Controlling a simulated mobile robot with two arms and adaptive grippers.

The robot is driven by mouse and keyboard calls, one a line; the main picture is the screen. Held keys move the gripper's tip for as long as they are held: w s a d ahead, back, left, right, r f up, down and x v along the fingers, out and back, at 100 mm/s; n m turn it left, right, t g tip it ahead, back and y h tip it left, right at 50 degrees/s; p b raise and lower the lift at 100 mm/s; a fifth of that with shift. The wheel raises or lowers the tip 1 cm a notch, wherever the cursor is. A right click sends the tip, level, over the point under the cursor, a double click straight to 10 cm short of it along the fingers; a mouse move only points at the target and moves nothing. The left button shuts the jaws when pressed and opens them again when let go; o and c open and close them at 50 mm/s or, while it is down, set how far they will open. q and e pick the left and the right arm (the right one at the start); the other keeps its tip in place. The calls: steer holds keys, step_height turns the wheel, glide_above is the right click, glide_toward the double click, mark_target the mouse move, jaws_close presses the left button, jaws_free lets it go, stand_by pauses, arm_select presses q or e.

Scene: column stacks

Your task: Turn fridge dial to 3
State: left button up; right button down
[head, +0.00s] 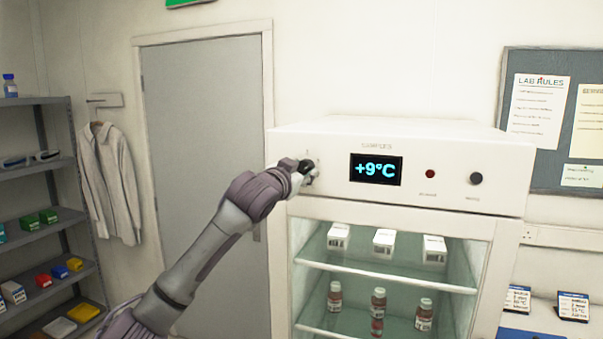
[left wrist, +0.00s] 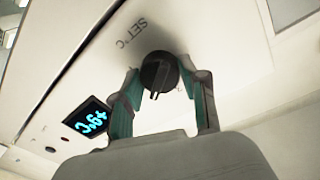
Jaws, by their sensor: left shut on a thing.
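The fridge (head: 480,245) is white, with a control panel across its top and a glass front below. Its dial (left wrist: 158,72) is a round black knob with a raised ridge, beside the lettering "SET°C" in the left wrist view. My left gripper (head: 308,171) is at the panel's left end, its two fingers on either side of the dial and shut on it. In the head view the gripper mostly covers the dial and its scale, so I cannot read the setting. The display (head: 376,169) reads +9°C. My right gripper is not in view.
A red button (head: 430,174) and a black knob (head: 476,179) sit right of the display. White boxes and several bottles stand inside behind the glass. A shelf rack (head: 40,228) and a grey door (head: 200,130) are to the left.

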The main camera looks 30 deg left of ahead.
arm_select(q)
steer(key=shift+f+n+b, duration=0.25)
steer(key=shift+n+b, duration=0.4)
steer(key=shift+n, duration=0.55)
steer(key=n+b, duration=0.1)
steer(key=n, duration=0.1)
steer(key=shift+d+n, duration=0.1)
steer(key=shift+n, duration=0.3)
steer(key=n+b, duration=0.1)
steer(key=n, duration=0.2)
steer(key=shift+t, duration=0.3)
steer(key=shift+n+y+b, duration=0.4)
steer(key=shift+n, duration=1.3)
steer(key=shift+r, duration=0.1)
steer(key=o, duration=1.1)
steer(key=shift+o, duration=0.2)
